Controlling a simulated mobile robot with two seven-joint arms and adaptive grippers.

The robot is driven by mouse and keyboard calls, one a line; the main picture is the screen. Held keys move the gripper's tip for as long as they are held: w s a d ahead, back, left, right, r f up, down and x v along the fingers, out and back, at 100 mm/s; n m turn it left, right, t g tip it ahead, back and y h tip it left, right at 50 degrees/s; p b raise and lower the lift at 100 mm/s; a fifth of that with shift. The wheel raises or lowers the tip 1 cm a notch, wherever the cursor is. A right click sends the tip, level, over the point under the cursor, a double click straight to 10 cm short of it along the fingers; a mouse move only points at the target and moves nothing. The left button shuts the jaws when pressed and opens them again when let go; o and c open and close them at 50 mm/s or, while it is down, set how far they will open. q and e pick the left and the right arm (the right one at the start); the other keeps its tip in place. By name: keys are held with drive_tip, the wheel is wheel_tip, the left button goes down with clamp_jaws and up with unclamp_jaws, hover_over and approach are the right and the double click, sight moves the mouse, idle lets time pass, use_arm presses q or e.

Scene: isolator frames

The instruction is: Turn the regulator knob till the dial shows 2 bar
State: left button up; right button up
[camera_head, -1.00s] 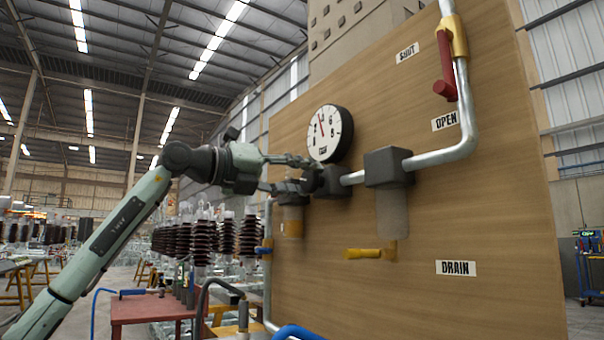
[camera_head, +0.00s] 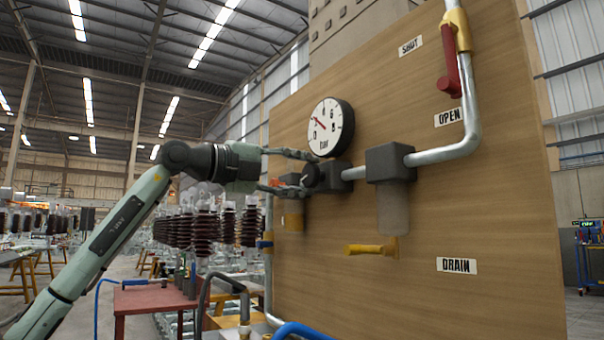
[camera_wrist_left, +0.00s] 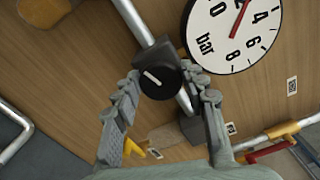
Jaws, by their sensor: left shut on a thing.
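The round white dial (camera_head: 328,132) is on the board, with a red needle pointing to the upper left in the head view. In the left wrist view the dial (camera_wrist_left: 245,45) shows the needle near the 2; the exact reading is hard to tell. The black regulator knob (camera_head: 314,178) is below the dial. My left gripper (camera_head: 312,170) is at the knob. In the left wrist view, its fingers lie on both sides of the knob (camera_wrist_left: 160,80), which has a white mark on its face. They are shut on it. My right gripper is not in view.
A grey pipe (camera_head: 440,155) runs right from the regulator past a dark filter block (camera_head: 390,163). A red-handled valve (camera_head: 449,76) is at upper right, with a yellow drain lever (camera_head: 368,249) below. A red table (camera_head: 150,300) stands at lower left.

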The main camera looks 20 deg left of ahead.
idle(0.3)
use_arm(q)
drive_tip(key=o, duration=1.1)
drive_tip(key=shift+o, duration=0.2)
drive_tip(key=v, duration=1.2)
